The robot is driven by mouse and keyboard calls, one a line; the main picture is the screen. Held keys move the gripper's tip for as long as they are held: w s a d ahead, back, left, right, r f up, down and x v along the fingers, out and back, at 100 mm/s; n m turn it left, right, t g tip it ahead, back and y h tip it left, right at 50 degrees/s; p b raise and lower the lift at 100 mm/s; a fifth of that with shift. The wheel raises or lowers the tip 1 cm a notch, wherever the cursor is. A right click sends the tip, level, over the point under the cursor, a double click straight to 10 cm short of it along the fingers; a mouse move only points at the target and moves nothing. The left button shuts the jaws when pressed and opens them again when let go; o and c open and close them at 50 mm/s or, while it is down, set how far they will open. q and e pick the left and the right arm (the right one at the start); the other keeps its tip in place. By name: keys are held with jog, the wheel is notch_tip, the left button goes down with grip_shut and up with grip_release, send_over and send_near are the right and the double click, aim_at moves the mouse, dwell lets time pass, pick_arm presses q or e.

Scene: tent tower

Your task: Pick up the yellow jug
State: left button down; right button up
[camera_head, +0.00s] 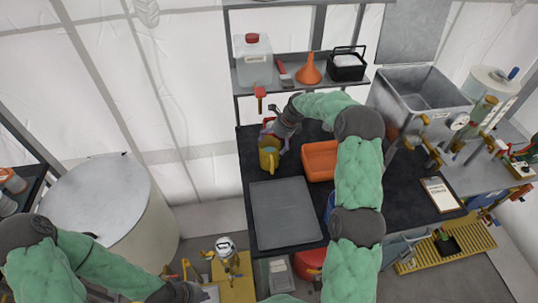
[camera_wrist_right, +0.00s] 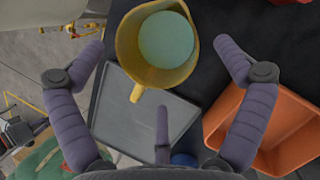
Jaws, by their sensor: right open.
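The yellow jug (camera_head: 269,161) stands upright on the dark worktop (camera_head: 400,205), beside the left edge, with its handle toward the front. In the right wrist view the jug (camera_wrist_right: 126,45) is seen from above, with a pale green surface inside it. My right gripper (camera_head: 282,138) is open just behind and above the jug in the head view. In the wrist view its purple fingers (camera_wrist_right: 163,55) are spread on either side of the jug, apart from it. My left gripper (camera_head: 178,292) is low at the bottom edge, partly cut off, and its fingers are unclear.
A grey tray (camera_head: 285,213) lies in front of the jug, and an orange bin (camera_head: 319,160) stands to its right. A shelf (camera_head: 300,88) behind holds a clear canister (camera_head: 253,62), an orange funnel (camera_head: 310,70) and a black caddy (camera_head: 346,66). A large drum (camera_head: 100,205) stands left.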

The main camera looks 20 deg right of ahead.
aim_at(271, 145)
jog(key=shift+x, duration=2.5)
jog(key=c, duration=1.4)
jog(key=shift+o, duration=0.2)
